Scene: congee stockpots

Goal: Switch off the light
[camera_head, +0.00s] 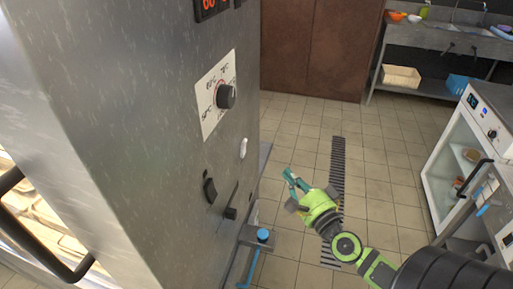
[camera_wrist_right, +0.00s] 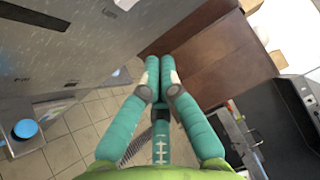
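A large steel cabinet (camera_head: 120,110) fills the left of the head view. Its side panel carries a black dial (camera_head: 225,96) on a white plate, a small white switch (camera_head: 243,148), a black rocker switch (camera_head: 209,190) and a small black knob (camera_head: 230,213). I cannot tell which of these works the light. The cabinet's interior (camera_head: 35,215) glows brightly at the lower left. My right gripper (camera_head: 289,176) is apart from the panel, to the right of the switches. In the right wrist view its teal fingers (camera_wrist_right: 159,66) are together with nothing between them. My left gripper is out of view.
A blue-topped knob (camera_head: 263,235) sits by the cabinet's lower right, near my right arm. A black door handle (camera_head: 45,235) sticks out at the left. A white glass-fronted unit (camera_head: 450,165) stands right. The tiled floor (camera_head: 380,150) between is clear.

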